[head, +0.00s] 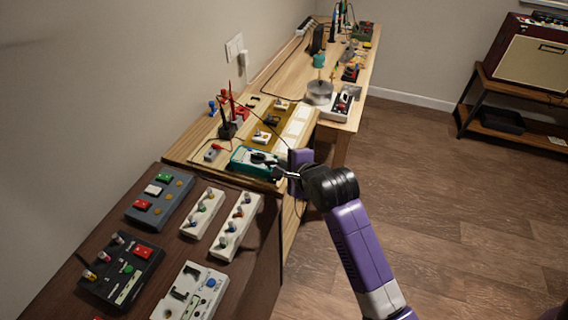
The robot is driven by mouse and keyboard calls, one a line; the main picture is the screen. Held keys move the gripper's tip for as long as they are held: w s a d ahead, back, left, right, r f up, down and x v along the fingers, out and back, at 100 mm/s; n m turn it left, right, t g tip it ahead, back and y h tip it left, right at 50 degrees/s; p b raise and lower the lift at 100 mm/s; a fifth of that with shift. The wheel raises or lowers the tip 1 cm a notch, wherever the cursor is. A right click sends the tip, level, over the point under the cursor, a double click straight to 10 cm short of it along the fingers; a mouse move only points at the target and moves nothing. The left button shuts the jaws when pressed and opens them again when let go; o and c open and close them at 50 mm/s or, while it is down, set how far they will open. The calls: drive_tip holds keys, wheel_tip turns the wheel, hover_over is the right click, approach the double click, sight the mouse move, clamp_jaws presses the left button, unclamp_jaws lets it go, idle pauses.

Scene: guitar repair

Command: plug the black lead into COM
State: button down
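A teal multimeter (239,160) lies near the front edge of the light wood bench. My gripper (276,172) is at its right side, low and close to it, with its fingers pointing left over the meter's edge. A small black piece (258,157) shows at the meter's face by the fingertips; it may be the black lead's plug, but I cannot tell. A thin dark cable (279,133) arcs above the bench toward my gripper. The COM socket is too small to make out, and the gap between my fingers is not clear.
A black holder (227,131) with upright probes and a small grey box (212,152) stand left of the meter. The dark front table (163,258) holds several pedals and switch plates. A round clear container (319,92) stands farther back.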

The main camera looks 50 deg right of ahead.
drive_tip(key=shift+f+b, duration=0.3)
drive_tip(key=shift+f, duration=0.3)
drive_tip(key=shift+r+p, duration=0.35)
drive_tip(key=shift+p, duration=0.25)
drive_tip(key=shift+r+p, duration=0.1)
drive_tip(key=shift+p, duration=0.25)
drive_tip(key=shift+m+y+p, duration=0.8)
drive_tip(key=shift+y+p, duration=0.3)
drive_tip(key=shift+p, duration=0.4)
drive_tip(key=shift+s+d+p, duration=0.15)
drive_tip(key=shift+d+p, duration=0.25)
drive_tip(key=shift+d, duration=0.1)
drive_tip(key=shift+p, duration=0.4)
drive_tip(key=shift+f+b, duration=0.5)
drive_tip(key=shift+f, duration=0.75)
idle(0.3)
